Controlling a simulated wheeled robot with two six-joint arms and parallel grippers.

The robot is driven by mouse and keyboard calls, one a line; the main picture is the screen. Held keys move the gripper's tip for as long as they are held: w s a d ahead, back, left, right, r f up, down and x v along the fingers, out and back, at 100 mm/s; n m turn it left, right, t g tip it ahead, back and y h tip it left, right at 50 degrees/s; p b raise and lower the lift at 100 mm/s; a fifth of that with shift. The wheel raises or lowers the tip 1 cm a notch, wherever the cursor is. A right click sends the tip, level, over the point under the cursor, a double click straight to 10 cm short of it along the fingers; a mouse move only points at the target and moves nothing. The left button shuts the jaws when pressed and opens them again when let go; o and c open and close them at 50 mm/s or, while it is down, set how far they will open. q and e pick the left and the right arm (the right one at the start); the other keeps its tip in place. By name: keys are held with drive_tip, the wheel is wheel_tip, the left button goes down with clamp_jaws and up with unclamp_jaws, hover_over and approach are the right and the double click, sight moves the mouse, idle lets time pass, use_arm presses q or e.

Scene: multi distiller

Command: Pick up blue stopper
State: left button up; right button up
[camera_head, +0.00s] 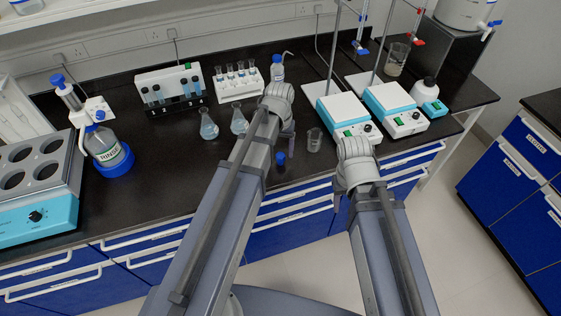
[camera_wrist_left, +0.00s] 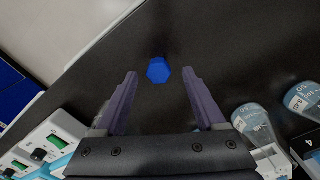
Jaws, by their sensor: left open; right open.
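The blue stopper (camera_head: 281,158) is near the front edge of the black bench in the head view. In the left wrist view it is a small blue hexagonal cap (camera_wrist_left: 158,70) seen from above. My left gripper (camera_head: 287,132) is over the bench, close to the stopper. In the left wrist view its two fingers are apart and empty, with the stopper showing between the fingertips; the remaining height gap is hard to judge. My right gripper (camera_head: 354,158) is at the bench's front edge, right of the stopper. Its fingers are hidden behind its wrist.
A small beaker (camera_head: 314,140) stands right of the stopper. Two flasks (camera_head: 208,125) (camera_head: 239,121) stand to its left and behind. Two hotplate stirrers (camera_head: 343,112) (camera_head: 396,106) stand behind the right arm. A blue-based bottle (camera_head: 106,150) is far left. Bench room is clear left of the stopper.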

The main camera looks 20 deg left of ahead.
sight(280, 155)
use_arm(q)
wheel_tip(280, 155, down, 3)
drive_tip(key=shift+d+f+b, duration=0.1)
drive_tip(key=shift+f+b, duration=0.1)
drive_tip(key=shift+b, duration=1)
drive_tip(key=shift+r, duration=0.1)
clamp_jaws()
